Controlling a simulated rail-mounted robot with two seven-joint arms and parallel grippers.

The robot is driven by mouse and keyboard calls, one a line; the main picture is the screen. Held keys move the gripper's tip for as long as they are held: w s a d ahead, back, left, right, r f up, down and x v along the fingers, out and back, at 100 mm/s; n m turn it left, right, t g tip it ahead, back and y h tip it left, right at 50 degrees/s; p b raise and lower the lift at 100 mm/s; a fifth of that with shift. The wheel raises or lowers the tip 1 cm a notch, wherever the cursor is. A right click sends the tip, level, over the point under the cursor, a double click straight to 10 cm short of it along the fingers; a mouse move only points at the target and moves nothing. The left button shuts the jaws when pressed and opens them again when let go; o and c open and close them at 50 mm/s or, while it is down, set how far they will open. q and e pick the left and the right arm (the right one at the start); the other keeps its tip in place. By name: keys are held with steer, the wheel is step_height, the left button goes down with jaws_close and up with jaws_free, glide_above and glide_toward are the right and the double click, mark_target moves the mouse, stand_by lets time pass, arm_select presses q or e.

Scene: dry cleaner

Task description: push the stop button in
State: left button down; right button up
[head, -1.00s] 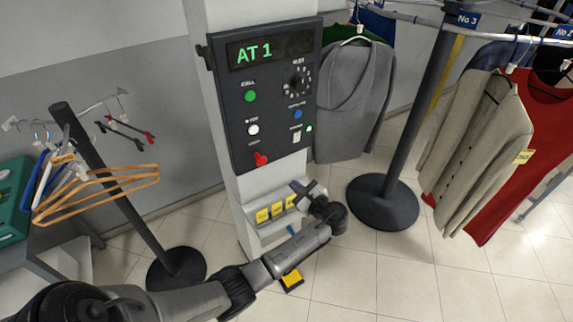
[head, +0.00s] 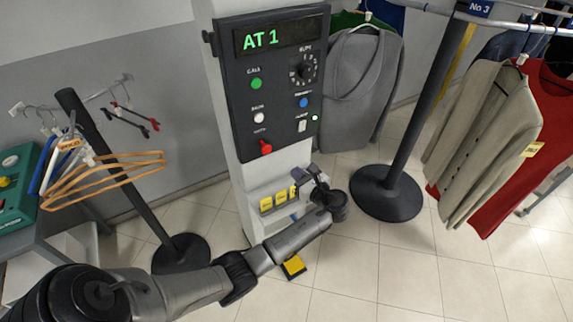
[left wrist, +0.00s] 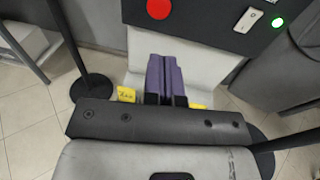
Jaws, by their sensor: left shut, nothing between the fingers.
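A dark control panel (head: 272,125) with a green "AT 1" display is mounted on a pale column. It carries a green button (head: 256,84), a white button (head: 258,118), a blue button (head: 303,102) and a red button (head: 265,147) at the lower left. The small labels are too blurred to tell which is stop. The red button also shows as a disc at the top of the left wrist view (left wrist: 158,8). My left gripper (head: 314,172) is shut and empty, just below the panel's lower right, apart from the buttons. Its purple fingers (left wrist: 165,78) are together. My right gripper is out of view.
A ledge with yellow tags (head: 278,199) is on the column behind my gripper. A rack post (head: 405,140) with hanging clothes stands at right. Wooden hangers (head: 105,178) hang on a stand at left. A yellow and black object (head: 293,266) lies on the floor.

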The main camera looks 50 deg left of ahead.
mark_target(268, 150)
arm_select(q)
steer(key=a, duration=0.8)
steer(key=a+f, duration=0.1)
steer(key=a, duration=0.4)
steer(key=shift+s, duration=0.4)
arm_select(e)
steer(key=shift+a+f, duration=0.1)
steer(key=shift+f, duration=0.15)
